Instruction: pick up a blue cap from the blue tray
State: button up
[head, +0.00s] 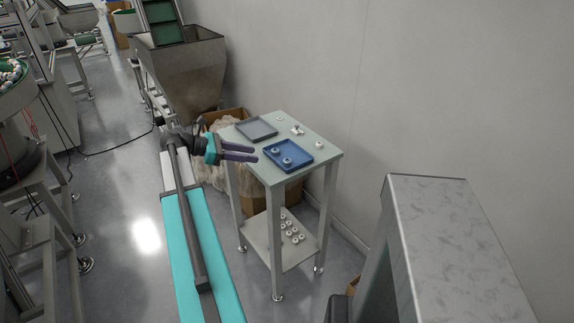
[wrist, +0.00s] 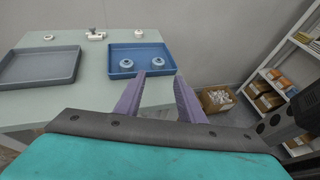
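The blue tray (head: 307,163) lies on a small grey-green table in the head view, and it also shows in the wrist view (wrist: 155,49). Two round caps stand apart in it, one (wrist: 126,64) left and one (wrist: 158,62) right in the wrist view. They look pale grey-blue, and their exact colour is hard to tell. My gripper (head: 256,153) is at the table's left side in the head view, short of the tray. In the wrist view its two purple fingers (wrist: 158,80) are spread apart with nothing between them.
A grey tray (head: 257,129) lies beside the blue one. A white fitting (head: 297,130) and loose round pieces are on the tabletop (wrist: 98,87). More pieces lie on the lower shelf (head: 268,253). A wall is behind the table, and a shelf rack (wrist: 272,82) with boxes stands to the right.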

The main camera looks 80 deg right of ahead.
jog(key=p, duration=0.1)
send_near(287, 159)
jog(key=shift+x, duration=1.55)
jog(key=shift+a, duration=0.15)
jog(key=shift+s, duration=0.1)
jog(key=shift+p+x, duration=0.7)
jog(key=shift+x, duration=1.25)
jog(key=shift+s+d+f, duration=0.25)
jog(key=shift+s+d, duration=0.15)
jog(key=shift+s, duration=0.1)
jog(key=shift+c, duration=0.2)
jog(key=c, duration=0.5)
